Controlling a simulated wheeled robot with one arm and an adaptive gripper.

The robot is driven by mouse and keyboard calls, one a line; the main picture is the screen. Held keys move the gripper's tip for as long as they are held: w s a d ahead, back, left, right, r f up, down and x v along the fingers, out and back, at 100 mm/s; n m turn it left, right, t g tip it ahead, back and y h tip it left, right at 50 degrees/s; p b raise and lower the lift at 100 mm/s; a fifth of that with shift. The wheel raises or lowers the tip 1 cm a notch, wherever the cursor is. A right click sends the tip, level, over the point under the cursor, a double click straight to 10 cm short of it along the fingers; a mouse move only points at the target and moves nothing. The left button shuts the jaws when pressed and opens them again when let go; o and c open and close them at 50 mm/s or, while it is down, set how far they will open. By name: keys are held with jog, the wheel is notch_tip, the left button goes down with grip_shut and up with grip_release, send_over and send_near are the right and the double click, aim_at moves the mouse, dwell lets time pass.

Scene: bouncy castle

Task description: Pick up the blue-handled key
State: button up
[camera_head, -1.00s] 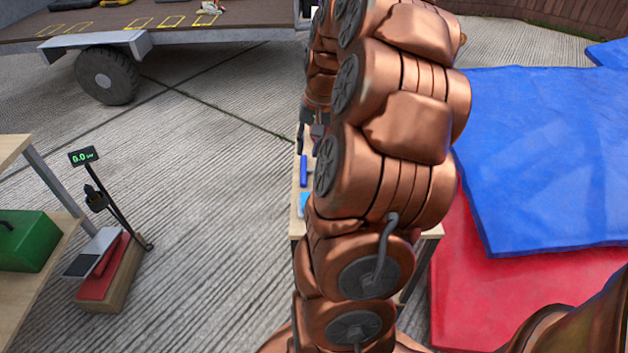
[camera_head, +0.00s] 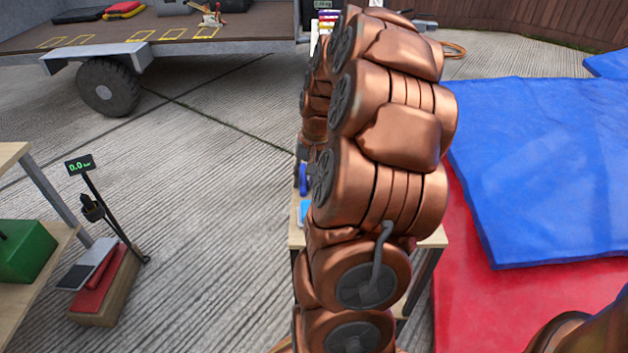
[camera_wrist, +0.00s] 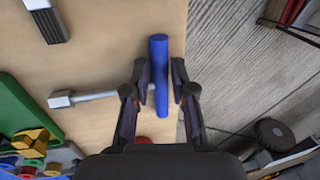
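The blue-handled key lies on a light wooden tabletop (camera_wrist: 105,25), its blue bar handle (camera_wrist: 159,50) upright in the wrist view and its grey shaft (camera_wrist: 95,96) pointing left to a blocky end. The handle also shows in the head view (camera_head: 303,178), partly hidden by my arm. My gripper (camera_wrist: 159,70) is open, with one finger on each side of the blue handle. Small gaps show between the handle and both fingertips. I cannot tell the exact height of the fingertips over the table.
A green object (camera_wrist: 25,110) and small coloured pieces lie at the lower left in the wrist view. A dark-and-silver item (camera_wrist: 48,22) is at the upper left. The table's edge runs just right of the key. Blue mats (camera_head: 540,170) are right of my arm.

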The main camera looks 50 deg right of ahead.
grip_shut()
jog(key=shift+r, duration=0.15)
